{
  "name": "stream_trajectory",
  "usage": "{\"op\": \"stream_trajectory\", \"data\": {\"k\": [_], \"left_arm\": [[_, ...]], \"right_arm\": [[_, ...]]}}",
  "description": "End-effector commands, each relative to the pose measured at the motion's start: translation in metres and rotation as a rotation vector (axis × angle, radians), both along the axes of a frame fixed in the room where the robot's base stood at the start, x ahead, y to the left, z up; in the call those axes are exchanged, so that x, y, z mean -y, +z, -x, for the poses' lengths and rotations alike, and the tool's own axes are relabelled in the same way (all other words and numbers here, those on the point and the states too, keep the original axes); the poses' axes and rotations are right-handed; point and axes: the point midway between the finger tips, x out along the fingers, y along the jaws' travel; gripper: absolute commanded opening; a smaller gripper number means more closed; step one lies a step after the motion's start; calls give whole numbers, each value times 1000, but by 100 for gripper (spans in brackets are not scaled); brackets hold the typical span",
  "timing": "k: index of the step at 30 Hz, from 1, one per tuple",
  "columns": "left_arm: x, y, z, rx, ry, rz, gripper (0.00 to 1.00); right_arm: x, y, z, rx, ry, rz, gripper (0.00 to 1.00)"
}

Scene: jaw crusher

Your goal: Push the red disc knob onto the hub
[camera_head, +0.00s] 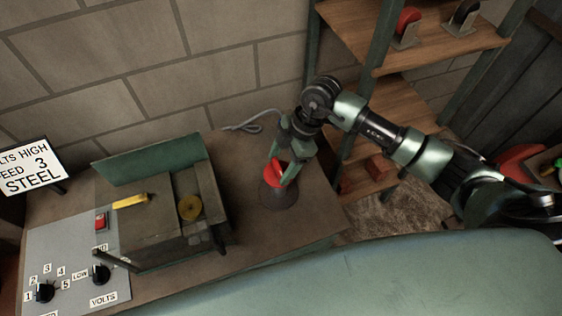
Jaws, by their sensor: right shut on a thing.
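My right gripper (284,170) is shut on the red disc knob (274,174), which shows as a red shape partly covered by the fingers. The knob is over a dark round base (279,196) on the bench, right of the crusher. I cannot tell whether it touches that base. I cannot clearly make out which part is the hub. My left gripper is not in view.
A control panel (65,250) with dials and a red switch (101,221) is at the left, near a sign (30,167). Wooden shelves (400,98) at the right hold red and black discs on brackets. A cable (248,126) lies on the bench. The bench's right side is mostly clear.

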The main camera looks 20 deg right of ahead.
Motion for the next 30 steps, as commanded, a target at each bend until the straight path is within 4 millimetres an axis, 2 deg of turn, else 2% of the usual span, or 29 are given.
{"op": "stream_trajectory", "data": {"k": [11, 12, 15, 25, 30], "left_arm": [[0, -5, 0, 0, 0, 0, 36], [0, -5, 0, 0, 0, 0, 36], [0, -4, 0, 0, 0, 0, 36], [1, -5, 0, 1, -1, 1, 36], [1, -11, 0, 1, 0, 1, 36]], "right_arm": [[0, -9, 0, 0, 0, 0, 29], [0, -9, 0, 0, 0, 0, 67], [0, -8, 0, 0, 0, 0, 90], [1, -7, 0, 0, 0, 0, 90], [9, 10, -1, 4, -2, 1, 90]]}}
